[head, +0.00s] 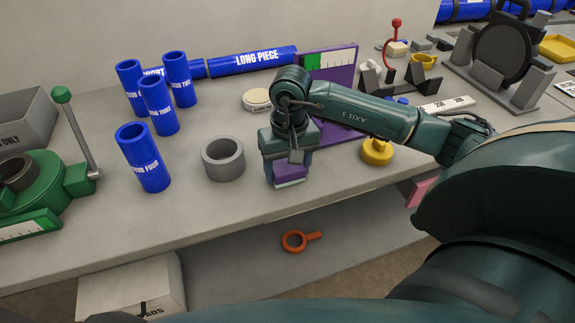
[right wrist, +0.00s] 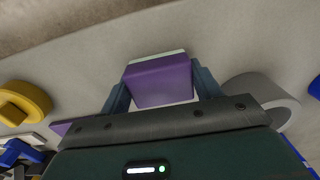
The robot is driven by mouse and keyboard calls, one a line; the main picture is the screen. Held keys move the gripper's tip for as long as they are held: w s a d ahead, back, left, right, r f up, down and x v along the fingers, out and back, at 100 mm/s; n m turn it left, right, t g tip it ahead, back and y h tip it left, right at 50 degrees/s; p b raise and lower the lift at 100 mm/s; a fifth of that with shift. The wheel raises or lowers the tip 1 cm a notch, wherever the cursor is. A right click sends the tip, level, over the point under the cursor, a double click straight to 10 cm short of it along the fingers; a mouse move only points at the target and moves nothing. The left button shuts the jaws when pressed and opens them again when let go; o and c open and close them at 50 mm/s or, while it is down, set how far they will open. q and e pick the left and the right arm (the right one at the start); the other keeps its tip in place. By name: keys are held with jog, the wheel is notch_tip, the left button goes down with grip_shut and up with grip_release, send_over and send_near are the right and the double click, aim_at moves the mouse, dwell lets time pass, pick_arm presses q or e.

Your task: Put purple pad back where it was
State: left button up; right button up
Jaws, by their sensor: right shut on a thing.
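The purple pad (right wrist: 160,82) is a small purple block with a pale top edge, seen between the two fingers in the right wrist view. My right gripper (head: 289,176) is shut on it over the bench, near the front edge; the pad (head: 290,174) shows below the fingers in the head view. I cannot tell whether the pad touches the bench. A purple board (head: 338,75) with a white and green strip stands behind my right arm, partly hidden. My left gripper is not in view.
A grey ring (head: 223,160) sits just left of the gripper, and a yellow knobbed piece (head: 376,151) sits to the right. Several blue tubes (head: 143,158) stand further left. A round pale tin (head: 257,100) is behind. An orange ring tool (head: 295,241) lies on the lower shelf.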

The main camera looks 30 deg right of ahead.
aim_at(289, 166)
jog(key=shift+f, duration=0.1)
jog(key=shift+f+b, duration=0.2)
jog(key=shift+b, duration=0.1)
jog(key=o, duration=0.9)
jog(key=shift+r, duration=0.1)
jog(key=shift+r, duration=0.1)
notch_tip(289, 166, up, 12)
jog(key=shift+d+r+b, duration=0.1)
jog(key=shift+d+b, duration=0.05)
jog(key=shift+b, duration=0.35)
